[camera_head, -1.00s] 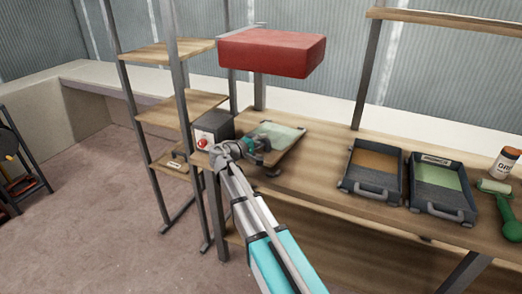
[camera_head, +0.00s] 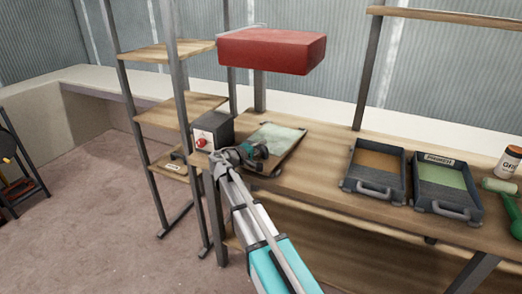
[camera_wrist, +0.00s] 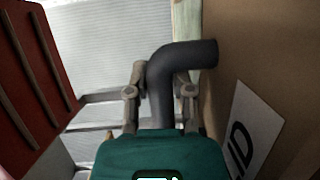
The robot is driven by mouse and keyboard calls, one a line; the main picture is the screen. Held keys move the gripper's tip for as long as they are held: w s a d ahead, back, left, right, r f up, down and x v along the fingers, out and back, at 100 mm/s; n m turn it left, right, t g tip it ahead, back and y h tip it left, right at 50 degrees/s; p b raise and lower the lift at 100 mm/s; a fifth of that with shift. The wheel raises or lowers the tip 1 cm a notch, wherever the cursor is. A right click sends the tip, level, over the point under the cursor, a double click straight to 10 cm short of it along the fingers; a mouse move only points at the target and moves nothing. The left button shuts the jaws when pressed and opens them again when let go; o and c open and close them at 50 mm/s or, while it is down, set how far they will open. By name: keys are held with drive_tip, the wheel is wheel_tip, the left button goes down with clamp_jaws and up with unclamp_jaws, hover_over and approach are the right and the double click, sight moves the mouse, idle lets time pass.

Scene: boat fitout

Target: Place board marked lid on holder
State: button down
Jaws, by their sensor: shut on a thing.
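In the wrist view, my gripper (camera_wrist: 160,92) is shut on a dark grey bent handle (camera_wrist: 187,54). The handle reaches right to a brown board (camera_wrist: 236,60), whose white label (camera_wrist: 255,130) shows the letters "ID", the rest being cut off. In the head view, my gripper (camera_head: 252,154) is at the left end of the workbench, beside a pale green panel with a wood-coloured edge (camera_head: 276,138). I cannot tell there where the held board ends and the panel begins. I cannot make out the holder for certain.
A red block (camera_head: 270,50) hangs above. Two trays (camera_head: 374,170) (camera_head: 446,187), a jar (camera_head: 507,162) and a green-handled roller (camera_head: 506,200) are to the right. A shelf rack (camera_head: 180,107) stands at left.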

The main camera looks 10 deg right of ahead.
drive_tip(key=shift+s+d+f, duration=0.15)
drive_tip(key=shift+f, duration=0.05)
drive_tip(key=shift+c, duration=2.4)
unclamp_jaws()
drive_tip(key=shift+f, duration=0.15)
drive_tip(key=p+v, duration=0.1)
drive_tip(key=v, duration=1.1)
